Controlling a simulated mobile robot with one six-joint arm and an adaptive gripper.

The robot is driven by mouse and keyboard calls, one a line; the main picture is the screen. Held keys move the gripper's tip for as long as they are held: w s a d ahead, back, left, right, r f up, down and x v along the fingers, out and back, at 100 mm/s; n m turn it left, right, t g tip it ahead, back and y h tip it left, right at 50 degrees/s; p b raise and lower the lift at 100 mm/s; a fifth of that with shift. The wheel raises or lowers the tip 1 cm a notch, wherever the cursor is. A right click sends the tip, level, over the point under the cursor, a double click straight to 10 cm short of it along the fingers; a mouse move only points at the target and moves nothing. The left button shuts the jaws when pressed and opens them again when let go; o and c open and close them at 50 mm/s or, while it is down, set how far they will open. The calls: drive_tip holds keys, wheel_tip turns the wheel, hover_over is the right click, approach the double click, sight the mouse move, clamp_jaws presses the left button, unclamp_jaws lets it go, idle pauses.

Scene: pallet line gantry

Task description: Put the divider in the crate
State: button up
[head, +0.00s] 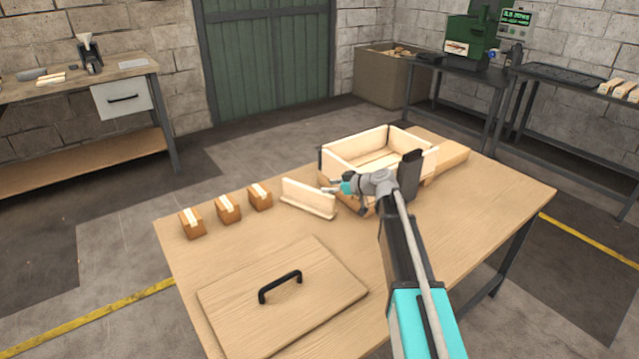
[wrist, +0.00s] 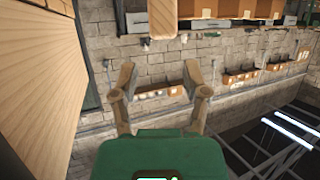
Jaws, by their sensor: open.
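The divider (head: 310,197) is a pale wooden panel standing upright on the table, left of the crate. The crate (head: 408,143) is an open, light wooden box near the table's back edge; my arm covers part of its front wall. My gripper (head: 334,188) is low over the table between the divider and the crate, at the divider's right end. The head view does not show clearly whether they touch. In the wrist view my gripper (wrist: 158,78) has its two fingers apart with nothing between them. I cannot surely identify the divider in that view.
A wooden lid (head: 330,283) with a black handle (head: 280,286) lies at the table's front. Several small brown blocks with pale tops, one of them here (head: 228,208), stand left of the divider. A wooden block (head: 450,156) sits right of the crate. The table's right side is clear.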

drive_tip(key=p+v, duration=0.1)
drive_tip(key=v, duration=0.4)
drive_tip(key=shift+s, duration=0.1)
idle(0.7)
